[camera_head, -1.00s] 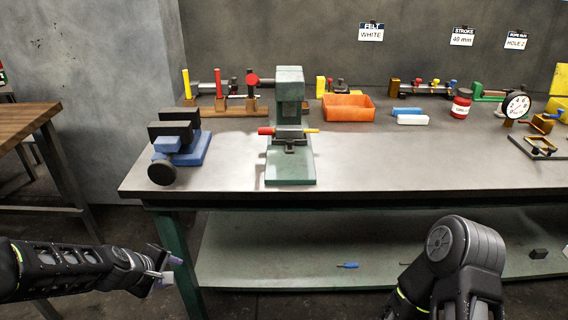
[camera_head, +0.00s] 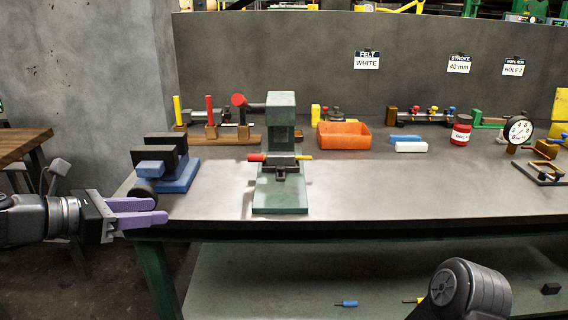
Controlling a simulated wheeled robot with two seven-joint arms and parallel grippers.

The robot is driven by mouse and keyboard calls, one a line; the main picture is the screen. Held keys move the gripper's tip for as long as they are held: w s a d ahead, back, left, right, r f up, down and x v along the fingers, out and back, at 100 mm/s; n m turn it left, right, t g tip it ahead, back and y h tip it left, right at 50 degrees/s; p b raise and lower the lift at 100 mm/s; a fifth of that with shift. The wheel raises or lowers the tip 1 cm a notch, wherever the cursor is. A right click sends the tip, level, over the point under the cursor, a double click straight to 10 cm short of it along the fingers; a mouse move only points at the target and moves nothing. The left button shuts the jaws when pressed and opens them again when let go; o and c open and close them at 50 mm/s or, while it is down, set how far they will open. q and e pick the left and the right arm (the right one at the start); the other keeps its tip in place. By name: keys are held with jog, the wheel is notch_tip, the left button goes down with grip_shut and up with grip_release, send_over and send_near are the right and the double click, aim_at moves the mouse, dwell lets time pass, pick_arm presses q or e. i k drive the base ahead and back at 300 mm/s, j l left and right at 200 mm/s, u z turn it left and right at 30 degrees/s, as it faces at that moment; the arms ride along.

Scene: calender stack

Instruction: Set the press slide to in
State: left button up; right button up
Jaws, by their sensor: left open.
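The green press (camera_head: 281,115) stands upright near the front edge of the bench, left of centre, on a green base plate. Its slide (camera_head: 280,159) lies crosswise low in the press, with a red end (camera_head: 256,157) on the left and a yellow end (camera_head: 303,157) on the right. I cannot tell from its look whether it is set in or out. My left gripper (camera_head: 160,210) has purple fingers, is open and empty, and is at the bench's front left edge, left of the press and apart from it. My right gripper is out of view; only part of that arm shows.
A blue and black vise (camera_head: 178,178) sits beside my left gripper. Behind are a wooden rack (camera_head: 211,132) with coloured handles, an orange bin (camera_head: 344,135), blue and white blocks (camera_head: 410,147), and a red jar (camera_head: 461,131). The bench top (camera_head: 400,188) right of the press is clear.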

aim_at(280, 169)
jog(key=i+l, duration=0.2)
jog(key=l, duration=0.15)
jog(key=i+l, duration=0.35)
jog(key=l, duration=0.3)
